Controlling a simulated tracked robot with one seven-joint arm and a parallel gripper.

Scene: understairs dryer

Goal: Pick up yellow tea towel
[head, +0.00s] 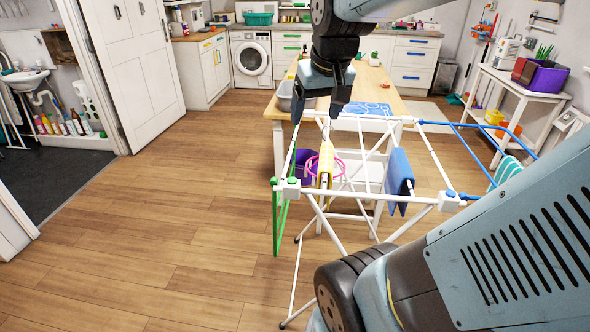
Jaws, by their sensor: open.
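The yellow tea towel (326,163) hangs over a rail of the folding dryer (437,162), left of its middle, as a narrow strip seen almost edge-on. My gripper (318,111) is open and points down, just above the towel in the picture. I see no contact between the fingers and the towel; the exact height gap cannot be told. The jaws hold nothing that I can see. The top of the towel lies close below the fingertips.
A blue towel (399,178) and a striped green-white towel (506,171) hang on the dryer's right side. A wooden table (384,84) stands behind it. A purple bucket (304,167) sits beyond the dryer. A white shelf cart (518,79) stands right. Floor (160,230) at left is clear.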

